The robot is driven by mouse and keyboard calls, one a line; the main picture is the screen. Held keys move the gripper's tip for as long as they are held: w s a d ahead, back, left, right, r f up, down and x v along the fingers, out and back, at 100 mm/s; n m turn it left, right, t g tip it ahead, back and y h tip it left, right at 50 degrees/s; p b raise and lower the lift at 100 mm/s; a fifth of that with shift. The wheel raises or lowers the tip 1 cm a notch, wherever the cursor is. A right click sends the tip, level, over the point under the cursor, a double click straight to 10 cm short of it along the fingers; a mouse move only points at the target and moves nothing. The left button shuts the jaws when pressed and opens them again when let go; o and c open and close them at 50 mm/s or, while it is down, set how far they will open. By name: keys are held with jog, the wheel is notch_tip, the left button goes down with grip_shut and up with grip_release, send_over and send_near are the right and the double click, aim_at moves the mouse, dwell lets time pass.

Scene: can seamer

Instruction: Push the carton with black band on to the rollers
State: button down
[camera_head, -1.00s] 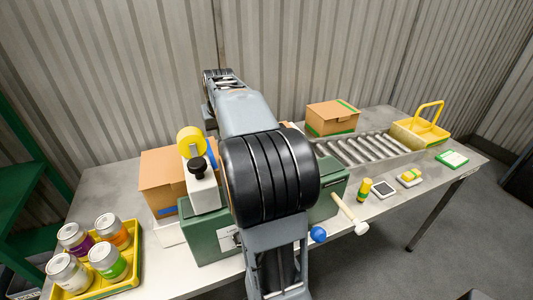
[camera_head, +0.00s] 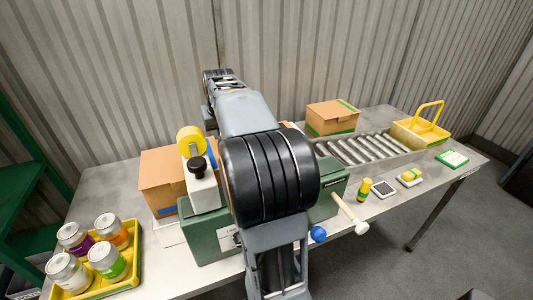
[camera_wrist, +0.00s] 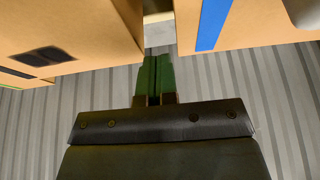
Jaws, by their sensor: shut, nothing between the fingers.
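The carton with black band (camera_wrist: 95,25) fills the upper left of the wrist view, its black patch facing me. In the head view it is mostly hidden behind my arm; only a sliver of tan shows there. My gripper (camera_wrist: 158,60) is shut and empty, its green fingers pointing into the gap between this carton and the carton with blue band (camera_wrist: 250,22). The fingers are close beside the black-band carton's edge; I cannot tell whether they touch. The rollers (camera_head: 365,149) run to the right on the table.
A carton with green band (camera_head: 333,117) stands behind the rollers. A yellow basket (camera_head: 421,130) is beyond their right end. The green seamer (camera_head: 207,236) stands in front of the blue-band carton (camera_head: 162,178). A yellow tray (camera_head: 132,262) holds several cans. A mallet (camera_head: 347,212) lies at the front.

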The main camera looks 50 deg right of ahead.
jog(key=shift+f, duration=0.3)
jog(key=shift+f+b, duration=2.1)
jog(key=shift+f, duration=0.5)
